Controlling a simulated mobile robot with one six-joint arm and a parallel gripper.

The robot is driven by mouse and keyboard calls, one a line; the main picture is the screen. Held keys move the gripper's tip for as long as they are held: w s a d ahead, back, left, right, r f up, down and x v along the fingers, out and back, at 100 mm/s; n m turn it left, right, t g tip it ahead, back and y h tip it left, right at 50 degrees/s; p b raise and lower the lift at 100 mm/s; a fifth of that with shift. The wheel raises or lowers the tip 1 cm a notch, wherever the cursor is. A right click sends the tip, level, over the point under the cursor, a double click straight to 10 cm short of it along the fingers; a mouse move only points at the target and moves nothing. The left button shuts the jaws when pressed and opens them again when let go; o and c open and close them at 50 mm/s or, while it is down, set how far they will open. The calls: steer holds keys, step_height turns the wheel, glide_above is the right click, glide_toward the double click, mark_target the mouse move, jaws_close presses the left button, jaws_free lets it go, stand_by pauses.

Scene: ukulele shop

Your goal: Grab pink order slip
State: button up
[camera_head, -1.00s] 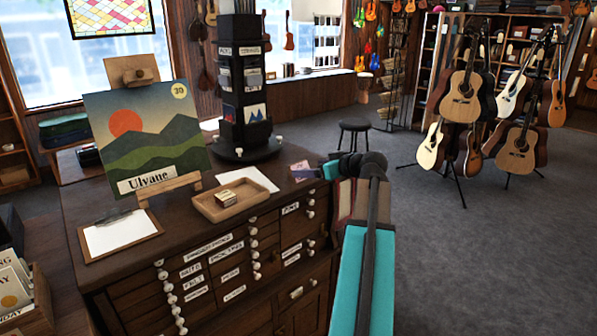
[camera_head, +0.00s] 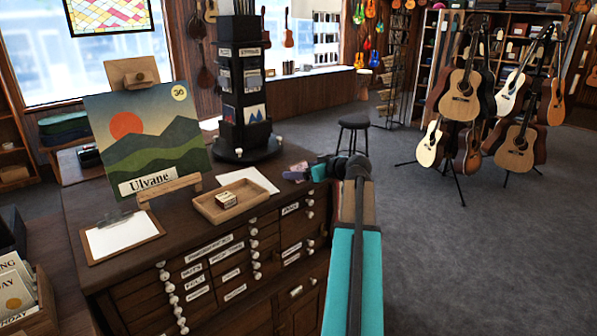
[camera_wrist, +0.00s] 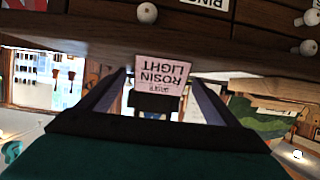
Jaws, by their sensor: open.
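The pink order slip (camera_wrist: 163,72) shows in the wrist view as a small pale pink paper with upside-down print reading "ROSIN LIGHT". It lies between the two fingers of my gripper (camera_wrist: 157,76), near their tips; whether either finger touches it I cannot tell. In the head view a small pinkish patch (camera_head: 298,168) shows at the right back edge of the cabinet top, beside my gripper (camera_head: 301,174). My gripper is open. My arm reaches up from the lower right and partly hides that corner.
The wooden drawer cabinet (camera_head: 130,262) with white knobs stands below. On it are a wooden tray (camera_head: 207,205) with a small box, a clipboard (camera_head: 122,236), a landscape picture (camera_head: 145,140) and a dark card tower (camera_head: 240,90). Open floor (camera_head: 480,260) lies to the right.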

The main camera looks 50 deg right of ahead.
mark_target(299, 167)
steer(key=shift+x, duration=1.05)
steer(key=c, duration=1.1)
steer(key=shift+r, duration=0.2)
steer(key=shift+c, duration=0.2)
steer(key=shift+r+b, duration=0.6)
steer(key=shift+r, duration=1)
steer(key=shift+s+a, duration=0.5)
steer(key=shift+s, duration=0.1)
steer(key=s+a+r+b, duration=0.1)
steer(key=s+a+b, duration=0.2)
steer(key=s+a, duration=0.6)
steer(key=shift+a+v, duration=0.2)
steer(key=shift+v, duration=0.8)
steer(key=shift+f, duration=0.15)
